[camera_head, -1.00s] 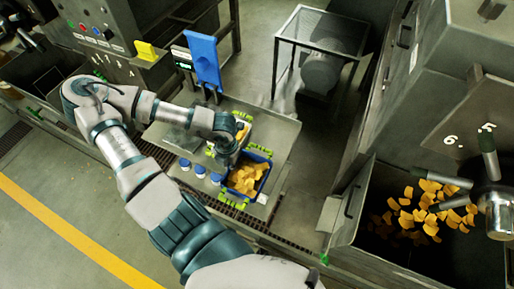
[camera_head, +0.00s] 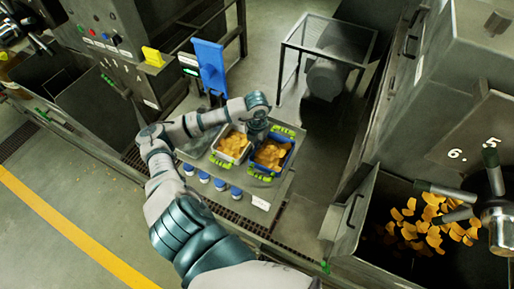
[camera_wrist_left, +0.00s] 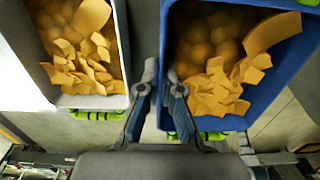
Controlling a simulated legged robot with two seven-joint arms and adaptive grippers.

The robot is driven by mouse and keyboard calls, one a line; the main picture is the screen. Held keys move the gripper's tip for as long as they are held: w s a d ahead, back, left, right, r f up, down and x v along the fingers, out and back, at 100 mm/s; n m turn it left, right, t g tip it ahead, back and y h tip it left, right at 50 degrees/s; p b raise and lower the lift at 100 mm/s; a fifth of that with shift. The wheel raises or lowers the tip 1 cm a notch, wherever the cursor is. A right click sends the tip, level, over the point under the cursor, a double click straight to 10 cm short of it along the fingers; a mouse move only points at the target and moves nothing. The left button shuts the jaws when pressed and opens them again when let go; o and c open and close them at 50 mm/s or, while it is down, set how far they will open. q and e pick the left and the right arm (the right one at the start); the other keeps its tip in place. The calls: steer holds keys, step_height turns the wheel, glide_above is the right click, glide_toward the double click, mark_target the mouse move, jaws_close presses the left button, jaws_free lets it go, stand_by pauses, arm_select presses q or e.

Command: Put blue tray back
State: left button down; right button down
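The blue tray (camera_head: 289,160) holds orange-yellow chunks and sits at the right part of a grey metal table (camera_head: 284,196). A white tray (camera_head: 216,149) with similar chunks is just left of it. My left gripper (camera_head: 257,137) is at the blue tray's left wall. In the left wrist view, its fingers (camera_wrist_left: 161,85) lie on either side of the blue tray's (camera_wrist_left: 230,120) wall and look shut on it. The white tray (camera_wrist_left: 122,60) shows there at left, apart from the fingers. Whether the blue tray touches the table is hidden. My right gripper is not in view.
Several blue-capped jars (camera_head: 204,177) stand along the table's front edge. A blue panel (camera_head: 211,66) rises behind the table. A mesh-topped frame (camera_head: 328,40) stands behind. A metal bin with chunks (camera_head: 430,225) is at the right. The table's front right corner is clear.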

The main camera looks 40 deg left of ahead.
arm_select(q)
steer(key=shift+f, duration=0.4)
steer(key=shift+s+a+f+p, duration=0.1)
steer(key=shift+f+p, duration=0.15)
steer(key=shift+f, duration=0.35)
steer(key=shift+s+a+f+p, duration=0.1)
steer(key=shift+f+p, duration=0.1)
steer(key=shift+f, duration=0.4)
steer(key=shift+w+a+f, duration=0.1)
steer(key=shift+a+f, duration=0.2)
steer(key=c, duration=1.6)
jaws_free()
steer(key=shift+d, duration=0.1)
steer(key=shift+d+r, duration=0.15)
steer(key=shift+r, duration=0.35)
step_height(320, 180, up, 11)
steer(key=b, duration=0.1)
steer(key=shift+b, duration=0.3)
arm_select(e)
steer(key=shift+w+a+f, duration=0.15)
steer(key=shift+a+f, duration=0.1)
